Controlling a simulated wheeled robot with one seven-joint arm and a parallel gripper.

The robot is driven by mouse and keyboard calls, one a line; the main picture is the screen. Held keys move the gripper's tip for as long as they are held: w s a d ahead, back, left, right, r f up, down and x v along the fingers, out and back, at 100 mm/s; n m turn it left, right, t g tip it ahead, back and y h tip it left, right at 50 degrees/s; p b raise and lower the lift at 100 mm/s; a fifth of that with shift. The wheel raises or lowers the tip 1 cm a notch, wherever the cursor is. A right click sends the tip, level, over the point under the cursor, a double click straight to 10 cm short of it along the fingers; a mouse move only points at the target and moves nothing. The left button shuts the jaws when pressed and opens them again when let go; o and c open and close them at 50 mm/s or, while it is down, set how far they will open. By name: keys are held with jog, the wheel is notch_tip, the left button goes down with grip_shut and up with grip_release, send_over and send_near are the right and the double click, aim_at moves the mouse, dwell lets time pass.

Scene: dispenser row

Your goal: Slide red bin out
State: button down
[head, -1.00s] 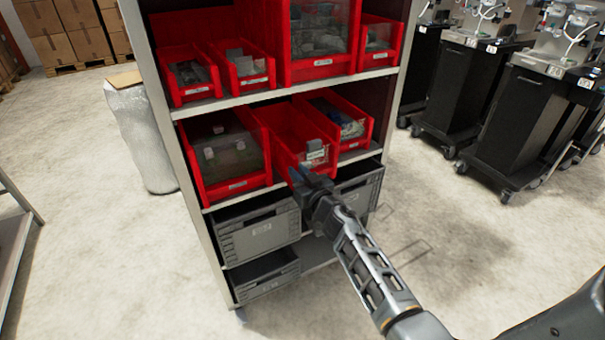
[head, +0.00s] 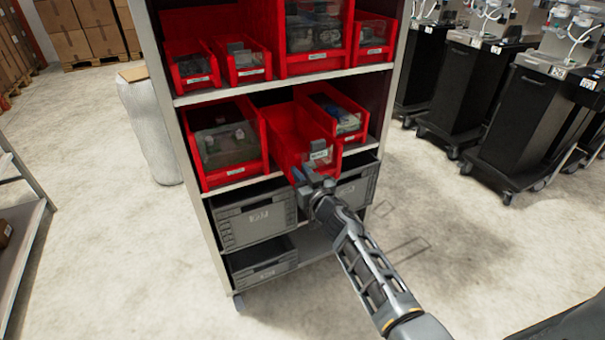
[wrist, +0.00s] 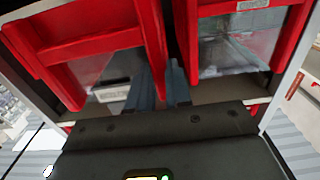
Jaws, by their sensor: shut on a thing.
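The red bin (head: 286,140) is the middle one on the second shelf in the head view. Its front juts out past the shelf edge, further than the bins on either side. A label and a grey item show near its front. My gripper (head: 309,181) is at the bin's front, below the label. In the wrist view its two fingers (wrist: 161,88) close around a thin red wall (wrist: 155,45) of the bin. Part of the bin's front is hidden behind the gripper.
A wider red bin (head: 228,145) sits to the left and a narrow one (head: 338,115) to the right, on the same shelf (head: 225,187). Grey crates (head: 255,221) are below. Black carts (head: 525,125) stand at right. The floor in front is clear.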

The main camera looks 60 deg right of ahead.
jog(key=c, duration=1)
grip_release()
jog(key=shift+o, duration=0.2)
jog(key=v, duration=0.8)
jog(key=shift+w, duration=0.1)
